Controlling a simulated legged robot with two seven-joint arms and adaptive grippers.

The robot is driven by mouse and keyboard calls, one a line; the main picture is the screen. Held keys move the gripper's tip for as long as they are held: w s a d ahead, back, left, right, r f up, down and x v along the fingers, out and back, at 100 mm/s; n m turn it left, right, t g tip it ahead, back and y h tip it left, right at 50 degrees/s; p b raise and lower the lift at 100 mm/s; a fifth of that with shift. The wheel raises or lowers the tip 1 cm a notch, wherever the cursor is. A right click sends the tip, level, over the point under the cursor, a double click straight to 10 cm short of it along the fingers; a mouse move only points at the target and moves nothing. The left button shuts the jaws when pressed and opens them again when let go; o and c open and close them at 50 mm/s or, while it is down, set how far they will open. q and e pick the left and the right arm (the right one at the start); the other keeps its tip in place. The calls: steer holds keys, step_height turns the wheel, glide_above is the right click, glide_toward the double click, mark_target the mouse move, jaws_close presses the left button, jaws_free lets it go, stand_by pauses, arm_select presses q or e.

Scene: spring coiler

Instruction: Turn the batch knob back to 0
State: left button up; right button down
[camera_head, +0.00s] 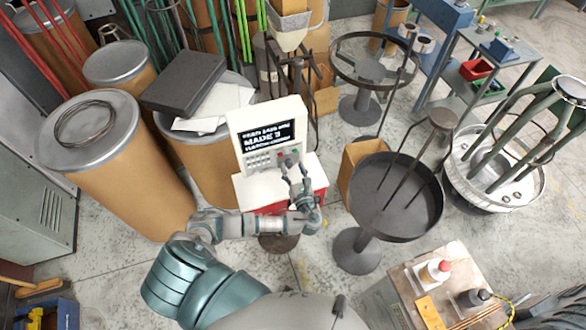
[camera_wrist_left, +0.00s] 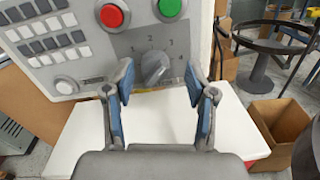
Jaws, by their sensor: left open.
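The grey batch knob (camera_wrist_left: 155,66) sits on the console's control panel, with the numbers 1 to 4 printed around it in the left wrist view. Its ridge is slanted, but I cannot tell exactly which number it points to. The white console (camera_head: 262,135) has a dark screen with white text that seems to read "MAKE 3". My left gripper (camera_wrist_left: 160,85) is open, its blue-padded fingers on either side of and a little below the knob, not visibly touching it. In the head view my left gripper (camera_head: 294,172) is in front of the panel's lower right. My right gripper is not in view.
A red button (camera_wrist_left: 112,15) and a green button (camera_wrist_left: 170,6) sit just above the knob. A keypad (camera_wrist_left: 45,32) is to the left. A white ledge (camera_wrist_left: 75,150) lies below. A round dark tray (camera_head: 415,205) stands to the right.

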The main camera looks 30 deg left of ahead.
arm_select(q)
steer(key=shift+a, duration=0.2)
steer(key=c, duration=0.7)
steer(key=shift+a, duration=0.15)
steer(key=c, duration=0.4)
steer(key=shift+s, duration=0.1)
jaws_close()
steer(key=shift+f, duration=0.1)
